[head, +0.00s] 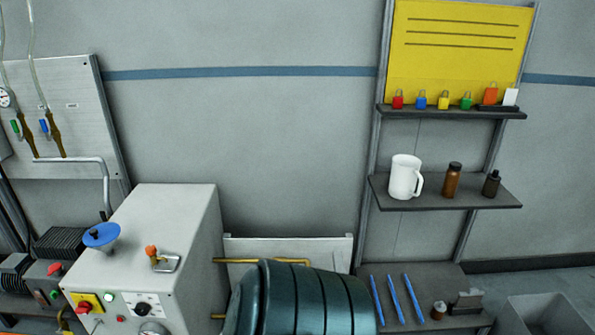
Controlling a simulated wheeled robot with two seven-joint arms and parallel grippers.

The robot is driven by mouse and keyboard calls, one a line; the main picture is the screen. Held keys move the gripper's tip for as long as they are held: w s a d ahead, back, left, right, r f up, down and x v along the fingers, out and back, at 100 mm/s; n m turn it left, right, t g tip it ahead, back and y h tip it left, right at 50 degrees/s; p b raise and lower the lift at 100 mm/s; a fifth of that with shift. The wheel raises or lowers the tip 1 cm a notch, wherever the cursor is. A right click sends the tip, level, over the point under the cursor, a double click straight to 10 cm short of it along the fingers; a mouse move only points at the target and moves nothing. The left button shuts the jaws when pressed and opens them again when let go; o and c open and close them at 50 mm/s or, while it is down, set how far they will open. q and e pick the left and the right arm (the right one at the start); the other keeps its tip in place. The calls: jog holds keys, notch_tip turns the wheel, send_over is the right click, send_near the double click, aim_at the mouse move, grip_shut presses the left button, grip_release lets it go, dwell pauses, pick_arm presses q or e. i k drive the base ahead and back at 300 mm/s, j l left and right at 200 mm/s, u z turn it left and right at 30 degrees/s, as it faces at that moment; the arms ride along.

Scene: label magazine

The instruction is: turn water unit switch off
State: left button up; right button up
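A light grey box-shaped unit (185,235) stands at the lower left, with a blue funnel (101,236) and an orange-tipped lever (152,252) on its top. It looks like the water unit, but no readable label confirms this. Its front panel has a red rotary switch (84,307) on a yellow plate, a lit green lamp (109,297), and a black knob on a white dial (143,308). The switch's exact setting is too small to tell. A round gauge is partly cut off by the bottom edge. Neither of my grippers is in view.
A dark teal ribbed tank (300,302) with brass pipes stands right of the unit. Dark machinery with another red knob (55,268) is at left. A shelf rack (445,190) holds a white jug (405,177) and bottles. A grey bin (540,315) is lower right.

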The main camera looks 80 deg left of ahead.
aim_at(84, 307)
jog(key=u, duration=3.85)
